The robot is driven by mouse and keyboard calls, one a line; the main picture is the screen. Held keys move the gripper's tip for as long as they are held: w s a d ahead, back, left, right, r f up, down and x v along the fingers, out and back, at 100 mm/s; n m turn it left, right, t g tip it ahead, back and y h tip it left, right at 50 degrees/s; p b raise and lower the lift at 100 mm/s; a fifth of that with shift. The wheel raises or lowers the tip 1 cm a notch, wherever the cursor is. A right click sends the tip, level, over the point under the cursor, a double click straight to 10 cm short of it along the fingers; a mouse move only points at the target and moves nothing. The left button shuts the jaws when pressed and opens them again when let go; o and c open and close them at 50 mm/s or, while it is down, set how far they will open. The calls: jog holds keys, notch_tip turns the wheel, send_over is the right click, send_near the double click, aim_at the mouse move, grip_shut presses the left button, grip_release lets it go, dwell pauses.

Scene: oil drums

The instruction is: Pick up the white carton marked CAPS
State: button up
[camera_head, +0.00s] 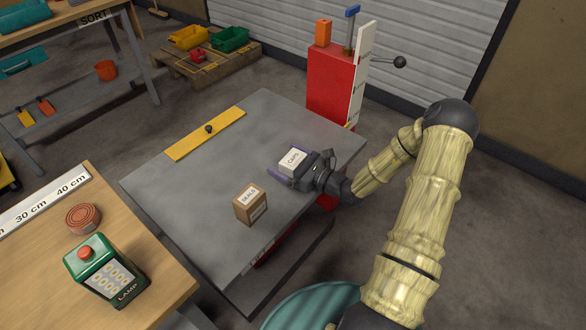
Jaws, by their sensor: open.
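The white carton marked CAPS (293,159) is on the grey table (190,190), towards its right side. My gripper (286,170) is open at table height, reaching in from the right. One purple finger shows at the carton's near side; the other finger is largely hidden. The carton appears to be between the fingers, but I cannot tell whether either touches it.
A brown carton marked SEALS (250,204) stands nearby, to the lower left of my gripper. A yellow strip with a black knob (209,129) lies at the table's far left. A red cabinet (331,85) stands behind the table. The table's left half is mostly clear.

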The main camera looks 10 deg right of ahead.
jog(key=shift+c, duration=0.2)
jog(key=c, duration=1.1)
jog(key=shift+r, duration=0.1)
notch_tip(320, 180, up, 10)
jog(key=p, duration=0.2)
jog(key=shift+p, duration=0.4)
